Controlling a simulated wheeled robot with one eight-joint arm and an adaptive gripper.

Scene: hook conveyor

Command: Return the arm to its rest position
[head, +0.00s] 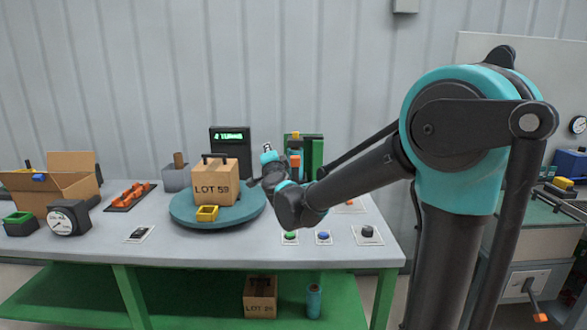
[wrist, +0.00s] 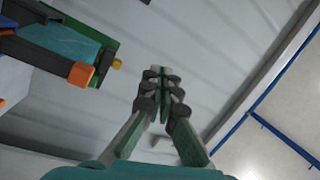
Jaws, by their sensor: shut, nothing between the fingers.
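My arm, teal and dark grey, reaches left from its column over the right part of the table in the head view. My gripper (head: 267,148) is at its far end, raised above the table just right of the LOT 59 box, and points upward. In the wrist view my gripper (wrist: 160,72) has its fingers together with nothing between them. The corrugated wall lies behind the fingers in that view.
The grey table (head: 165,245) holds a teal turntable (head: 240,216) with the LOT 59 box (head: 215,182). A green fixture (head: 312,152) stands behind my forearm. An open carton (head: 65,182) is at left. Buttons (head: 323,237) lie near the front edge.

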